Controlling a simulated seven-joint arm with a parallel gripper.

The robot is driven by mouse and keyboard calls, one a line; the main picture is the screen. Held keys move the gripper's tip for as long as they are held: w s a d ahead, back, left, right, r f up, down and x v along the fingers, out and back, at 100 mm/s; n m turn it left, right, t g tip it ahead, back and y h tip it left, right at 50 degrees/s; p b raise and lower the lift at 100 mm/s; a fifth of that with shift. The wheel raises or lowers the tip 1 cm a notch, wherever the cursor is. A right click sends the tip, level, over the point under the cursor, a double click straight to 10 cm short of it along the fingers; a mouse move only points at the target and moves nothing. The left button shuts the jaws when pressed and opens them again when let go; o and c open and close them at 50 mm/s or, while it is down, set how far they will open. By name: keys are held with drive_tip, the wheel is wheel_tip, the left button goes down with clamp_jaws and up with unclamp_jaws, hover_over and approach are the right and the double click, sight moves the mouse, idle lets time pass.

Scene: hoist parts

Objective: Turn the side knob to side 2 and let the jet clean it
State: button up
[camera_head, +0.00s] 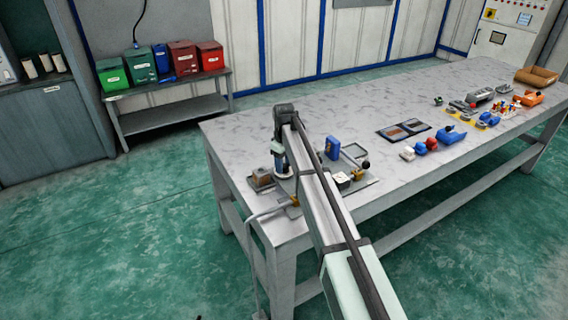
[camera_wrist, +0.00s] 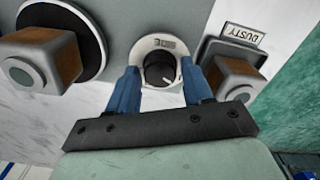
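The side knob (camera_wrist: 159,72) is a round black knob on a pale dial plate (camera_wrist: 146,45) with small markings I cannot read. A short white mark shows on its lower right. My gripper (camera_wrist: 157,80) is open, with one blue finger on each side of the knob; I cannot tell whether they touch it. A block with a brown side and grey face (camera_wrist: 40,60) sits on a black disc (camera_wrist: 88,22) left of the knob. In the head view my gripper (camera_head: 283,172) is low over the table's near left corner, and my arm hides the knob.
A similar block (camera_wrist: 234,76) sits in a tray labelled DUSTY (camera_wrist: 243,34), close right of my gripper. In the head view a blue device (camera_head: 332,148) and a ball-topped lever (camera_head: 366,164) stand right of my arm. Several parts lie farther right; the table (camera_head: 300,95) behind is clear.

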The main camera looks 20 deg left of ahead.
drive_tip(key=c, duration=0.8)
drive_tip(key=shift+o, duration=0.2)
drive_tip(key=m, duration=0.4)
drive_tip(key=shift+m, duration=2.3)
drive_tip(key=o, duration=1)
drive_tip(key=shift+o, duration=0.2)
